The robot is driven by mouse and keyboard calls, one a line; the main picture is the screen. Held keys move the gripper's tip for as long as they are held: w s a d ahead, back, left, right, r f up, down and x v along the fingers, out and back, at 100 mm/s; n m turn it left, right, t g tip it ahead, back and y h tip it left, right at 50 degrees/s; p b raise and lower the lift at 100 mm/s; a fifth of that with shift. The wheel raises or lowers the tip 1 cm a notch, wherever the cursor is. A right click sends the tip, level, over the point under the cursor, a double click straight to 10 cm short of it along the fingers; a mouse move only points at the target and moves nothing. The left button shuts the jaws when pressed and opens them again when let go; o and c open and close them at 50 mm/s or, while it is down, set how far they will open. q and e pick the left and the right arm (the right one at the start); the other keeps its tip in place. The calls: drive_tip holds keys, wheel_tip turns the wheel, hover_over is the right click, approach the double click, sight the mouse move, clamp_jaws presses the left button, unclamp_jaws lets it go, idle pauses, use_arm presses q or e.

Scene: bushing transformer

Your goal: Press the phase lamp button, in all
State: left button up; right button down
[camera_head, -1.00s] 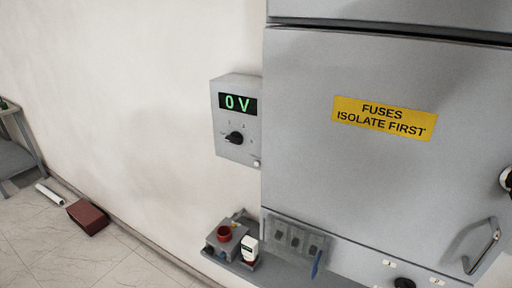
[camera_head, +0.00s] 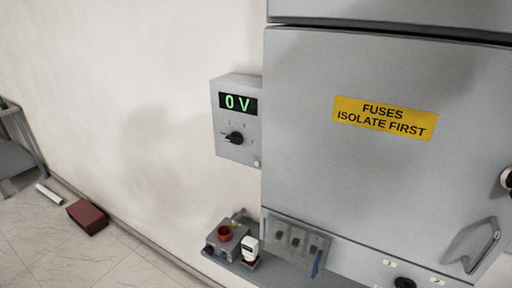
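A grey meter box (camera_head: 238,120) is fixed on the wall left of the large cabinet. Its display (camera_head: 238,103) reads 0 V in green. A black selector knob (camera_head: 234,138) sits below the display, and a small pale button (camera_head: 257,163) is at the box's lower right corner. I cannot read any label that names the phase lamp button. Neither of my grippers is in view.
The grey cabinet door (camera_head: 380,185) carries a yellow label (camera_head: 385,117) and a handle (camera_head: 482,248). A shelf below holds a red-topped grey box (camera_head: 224,237) and a white device (camera_head: 249,247). A dark red block (camera_head: 87,217) and white tube (camera_head: 49,194) lie on the floor.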

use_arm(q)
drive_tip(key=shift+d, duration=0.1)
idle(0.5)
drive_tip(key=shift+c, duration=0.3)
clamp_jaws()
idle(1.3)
